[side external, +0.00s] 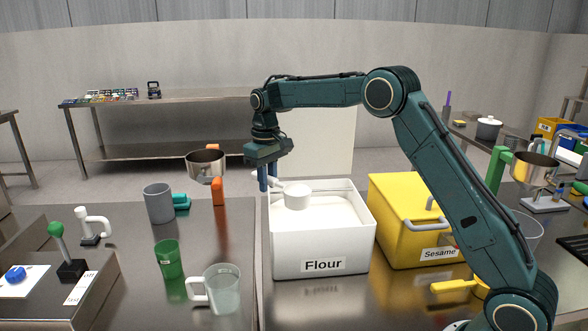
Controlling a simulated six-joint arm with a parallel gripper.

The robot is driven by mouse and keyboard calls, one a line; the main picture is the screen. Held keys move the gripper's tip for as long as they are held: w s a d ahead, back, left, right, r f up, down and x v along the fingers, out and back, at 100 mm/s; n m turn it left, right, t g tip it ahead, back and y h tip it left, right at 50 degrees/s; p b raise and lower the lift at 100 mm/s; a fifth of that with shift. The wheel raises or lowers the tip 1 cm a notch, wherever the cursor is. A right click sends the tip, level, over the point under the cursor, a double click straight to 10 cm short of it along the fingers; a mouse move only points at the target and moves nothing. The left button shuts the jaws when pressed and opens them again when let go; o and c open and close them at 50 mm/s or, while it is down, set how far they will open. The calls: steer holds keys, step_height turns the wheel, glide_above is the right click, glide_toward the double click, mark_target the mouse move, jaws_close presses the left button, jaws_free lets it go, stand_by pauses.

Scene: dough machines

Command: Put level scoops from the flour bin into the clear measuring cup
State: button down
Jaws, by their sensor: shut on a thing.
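The white flour bin (322,267), labelled "Flour", stands open on the steel counter with pale flour (335,212) inside. My gripper (268,182) points down at the bin's back left corner. It is shut on the handle of a white scoop (297,199). The scoop's bowl is over the left part of the bin's opening, near the flour. I cannot tell whether it touches the flour or what is in it. The clear measuring cup (224,291) stands upright at the front, left of the bin, with its handle to the left. It looks empty.
A green cup (168,259) and a grey mug (158,203) stand left of the measuring cup. A metal bowl on an orange stand (218,191) is behind. A yellow sesame bin (400,230) stands close to the flour bin's right. Counter between cup and bin is clear.

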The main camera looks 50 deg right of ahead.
steer(key=w+a+r, duration=0.5)
steer(key=w+a, duration=0.2)
steer(key=a, duration=0.3)
steer(key=shift+w+t, duration=0.3)
steer(key=shift+w+a+r, duration=0.1)
steer(key=shift+a+r, duration=0.05)
steer(key=shift+a, duration=0.3)
steer(key=shift+a, duration=0.15)
steer(key=a+f+m, duration=0.3)
steer(key=a+f, duration=0.3)
steer(key=f, duration=0.2)
steer(key=shift+s+a, duration=0.25)
steer(key=shift+a, duration=0.1)
stand_by(0.9)
steer(key=shift+f, duration=0.2)
